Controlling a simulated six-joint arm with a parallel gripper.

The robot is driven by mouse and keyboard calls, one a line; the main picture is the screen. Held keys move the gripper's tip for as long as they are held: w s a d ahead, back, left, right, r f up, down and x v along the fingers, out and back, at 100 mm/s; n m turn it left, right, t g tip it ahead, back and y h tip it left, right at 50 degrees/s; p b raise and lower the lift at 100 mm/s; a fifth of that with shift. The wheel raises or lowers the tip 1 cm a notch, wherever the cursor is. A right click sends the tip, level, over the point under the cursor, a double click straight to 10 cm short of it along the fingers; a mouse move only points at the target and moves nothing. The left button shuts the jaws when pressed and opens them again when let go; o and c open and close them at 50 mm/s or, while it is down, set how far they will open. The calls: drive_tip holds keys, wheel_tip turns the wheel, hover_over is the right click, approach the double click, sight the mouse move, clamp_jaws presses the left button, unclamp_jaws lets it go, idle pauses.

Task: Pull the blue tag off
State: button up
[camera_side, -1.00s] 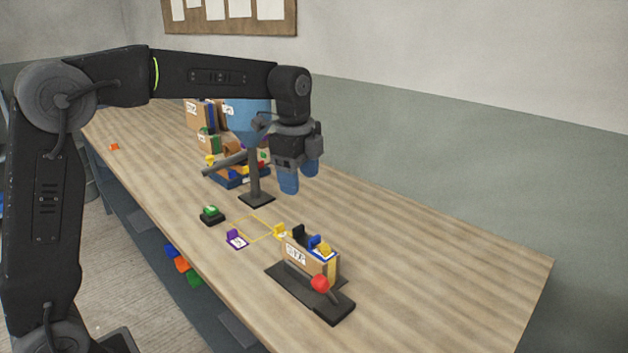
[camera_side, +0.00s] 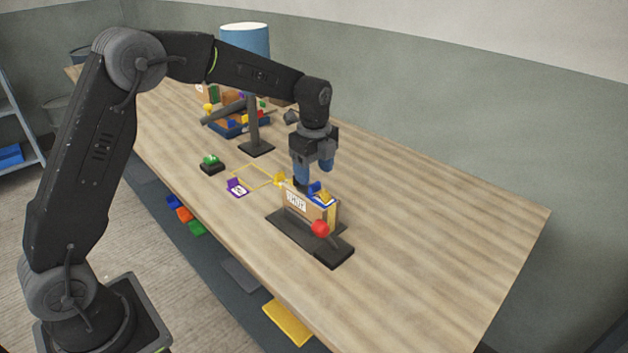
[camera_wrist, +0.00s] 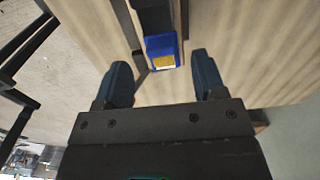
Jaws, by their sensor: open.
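The blue tag (camera_side: 314,188) stands on top of a small cardboard-coloured box (camera_side: 297,201) with a white printed label, beside a yellow tag (camera_side: 325,198). In the wrist view, a blue piece with a yellow patch (camera_wrist: 161,47), seemingly this tag, shows between my fingers. My gripper (camera_side: 314,177) points down just above the box with its blue fingers apart. In the wrist view my gripper (camera_wrist: 160,65) is open, with visible space on both sides of the blue piece. The side view does not settle the exact height gap.
The box stands on a dark base (camera_side: 290,235) with a red ball knob (camera_side: 320,228). A purple tag (camera_side: 237,187), a yellow outline (camera_side: 255,171) and a green button (camera_side: 210,163) lie to the left. A lamp (camera_side: 256,147) stands behind. The right of the table is clear.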

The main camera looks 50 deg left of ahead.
sight(314, 184)
drive_tip(key=shift+f, duration=1.75)
drive_tip(key=shift+c, duration=0.3)
drive_tip(key=c, duration=0.9)
drive_tip(key=shift+c, duration=0.2)
drive_tip(key=shift+r, duration=0.7)
wheel_tip(314, 184, up, 10)
